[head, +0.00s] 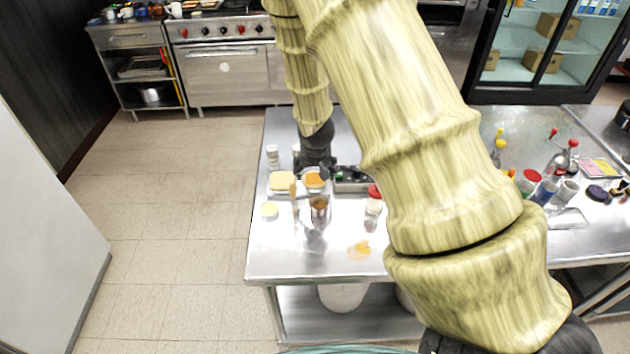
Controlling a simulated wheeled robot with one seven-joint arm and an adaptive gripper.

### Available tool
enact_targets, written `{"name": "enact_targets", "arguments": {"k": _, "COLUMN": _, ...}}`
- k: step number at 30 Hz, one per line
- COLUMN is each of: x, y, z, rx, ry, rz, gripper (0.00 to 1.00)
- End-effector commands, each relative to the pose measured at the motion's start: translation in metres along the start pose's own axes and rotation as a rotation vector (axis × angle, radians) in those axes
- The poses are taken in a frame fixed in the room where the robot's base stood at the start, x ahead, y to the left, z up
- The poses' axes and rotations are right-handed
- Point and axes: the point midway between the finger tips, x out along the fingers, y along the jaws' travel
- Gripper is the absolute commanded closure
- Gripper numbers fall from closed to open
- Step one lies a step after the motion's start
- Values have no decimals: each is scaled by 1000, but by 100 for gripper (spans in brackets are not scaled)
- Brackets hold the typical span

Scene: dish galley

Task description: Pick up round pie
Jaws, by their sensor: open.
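A round orange-topped item (314,181), which looks like the round pie, sits on the steel table (290,262). My gripper (316,168) is at the end of my arm, pointing down over the far side of this item. The gripper is open and looks empty. Its fingertips are small and dark in this view, so I cannot tell whether they touch the item. The gripper and arm hide part of the table behind it.
A pale square item (282,181) lies close left of the pie. An orange flat patch (360,250) lies in front. The table's front left is clear.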

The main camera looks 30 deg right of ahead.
Motion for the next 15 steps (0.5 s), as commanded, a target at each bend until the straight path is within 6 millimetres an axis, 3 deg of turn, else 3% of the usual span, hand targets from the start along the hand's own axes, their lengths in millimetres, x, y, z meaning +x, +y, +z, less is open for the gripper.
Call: {"name": "enact_targets", "arguments": {"k": 15, "x": 24, "y": 1, "z": 1, "rx": -1, "ry": -2, "rz": 3, "gripper": 24}}
